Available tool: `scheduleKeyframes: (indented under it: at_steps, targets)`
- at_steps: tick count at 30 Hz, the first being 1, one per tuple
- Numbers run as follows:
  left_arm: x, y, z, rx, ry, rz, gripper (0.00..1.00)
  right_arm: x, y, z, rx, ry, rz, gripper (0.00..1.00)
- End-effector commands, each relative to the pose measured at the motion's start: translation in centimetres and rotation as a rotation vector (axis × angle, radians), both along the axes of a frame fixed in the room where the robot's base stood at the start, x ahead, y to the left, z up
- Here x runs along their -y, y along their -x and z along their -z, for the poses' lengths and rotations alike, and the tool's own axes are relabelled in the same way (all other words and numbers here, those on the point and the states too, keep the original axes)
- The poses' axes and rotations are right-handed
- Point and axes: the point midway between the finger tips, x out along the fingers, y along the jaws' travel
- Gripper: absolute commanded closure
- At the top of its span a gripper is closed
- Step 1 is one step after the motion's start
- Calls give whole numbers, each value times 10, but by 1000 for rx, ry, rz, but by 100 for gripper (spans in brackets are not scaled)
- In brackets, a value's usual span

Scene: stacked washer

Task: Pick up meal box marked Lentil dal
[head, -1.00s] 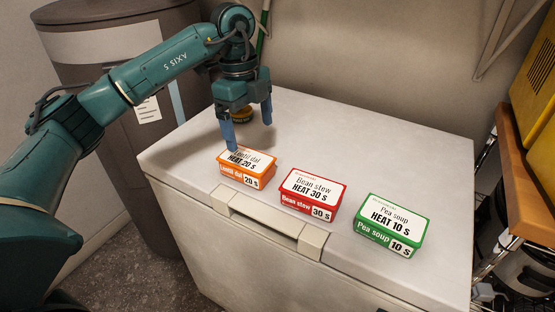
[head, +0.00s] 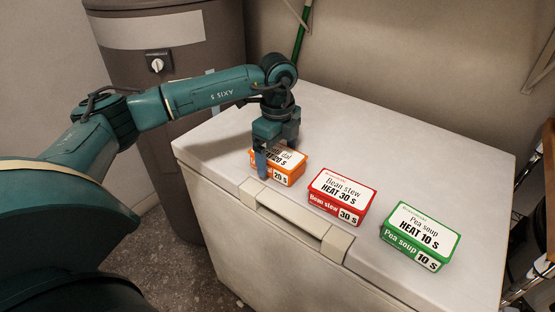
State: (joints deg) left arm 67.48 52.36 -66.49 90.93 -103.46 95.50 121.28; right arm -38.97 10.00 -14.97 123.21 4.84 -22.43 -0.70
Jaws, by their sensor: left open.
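The orange meal box (head: 291,174) marked Lentil dal sits on the white chest lid (head: 340,120), at the left end of a row of meal boxes. Its label is partly hidden by my left gripper (head: 277,160). The gripper points down over the box and is open, with one blue finger in front of the box's near left side. The other finger is mostly hidden, and I cannot tell whether either finger touches the box. My right gripper is not in view.
A red Bean stew box (head: 342,197) stands just right of the orange one, and a green Pea soup box (head: 420,237) further right. The chest's handle (head: 290,215) runs along its front edge. A brown cylinder (head: 180,110) stands behind left. The lid's back is clear.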

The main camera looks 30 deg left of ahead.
Motion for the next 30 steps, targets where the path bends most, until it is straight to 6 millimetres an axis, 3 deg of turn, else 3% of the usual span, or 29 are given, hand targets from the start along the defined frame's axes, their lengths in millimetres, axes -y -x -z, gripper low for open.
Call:
scheduleKeyframes:
  at_steps: [4, 12, 30]
  targets:
    - [0, 0, 14, 1, 0, 0, 9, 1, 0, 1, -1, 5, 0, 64]
    - [0, 0, 16, 2, 0, 0, 11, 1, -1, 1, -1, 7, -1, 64]
    - [0, 0, 15, 2, 0, 1, 60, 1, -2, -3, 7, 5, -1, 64]
